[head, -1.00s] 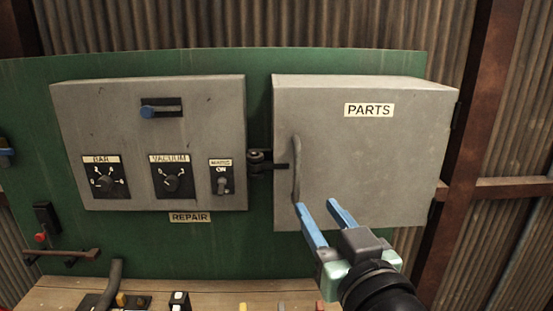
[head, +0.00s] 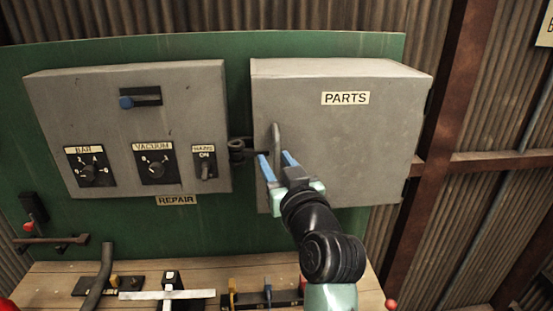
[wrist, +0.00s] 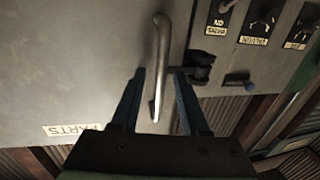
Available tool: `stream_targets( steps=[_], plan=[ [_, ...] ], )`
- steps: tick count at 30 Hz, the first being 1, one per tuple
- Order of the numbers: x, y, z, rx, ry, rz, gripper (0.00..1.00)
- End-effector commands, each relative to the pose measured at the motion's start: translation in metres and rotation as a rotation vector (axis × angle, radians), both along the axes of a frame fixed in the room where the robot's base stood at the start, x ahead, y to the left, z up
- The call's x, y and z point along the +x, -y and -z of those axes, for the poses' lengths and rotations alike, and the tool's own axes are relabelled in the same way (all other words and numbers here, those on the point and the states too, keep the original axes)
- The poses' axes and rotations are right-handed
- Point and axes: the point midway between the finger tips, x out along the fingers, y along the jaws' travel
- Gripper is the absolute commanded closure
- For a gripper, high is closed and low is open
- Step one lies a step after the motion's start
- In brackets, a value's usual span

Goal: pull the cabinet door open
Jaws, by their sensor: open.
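The grey cabinet door (head: 335,140) carries a PARTS label and looks shut. Its bar handle (head: 276,143) stands upright near the left edge. My gripper (head: 273,158) has blue fingers, open, at the lower part of the handle in the head view. In the wrist view the handle (wrist: 159,65) runs between the two open fingers (wrist: 158,75), with space visible on both sides. I cannot tell whether a finger touches it.
A grey control box (head: 130,130) with dials and switches is left of the cabinet on the green board (head: 215,50). Below, a wooden bench (head: 200,275) holds a lever and several small parts. A brown steel post (head: 435,130) stands to the right.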

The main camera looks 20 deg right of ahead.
Motion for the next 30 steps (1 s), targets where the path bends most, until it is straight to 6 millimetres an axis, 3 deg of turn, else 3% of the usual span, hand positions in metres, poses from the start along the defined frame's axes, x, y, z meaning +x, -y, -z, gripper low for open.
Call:
stream_targets(
  steps=[5, 13, 30],
  plan=[
    [0.0, -0.0001, -0.0001, 0.0, 0.001, 0.0, 0.55],
    [-0.0002, 0.0001, -0.0002, 0.0, 0.001, 0.0, 1.0],
    [-0.0003, 0.0002, -0.0003, 0.0, 0.001, 0.0, 1.0]
  ],
)
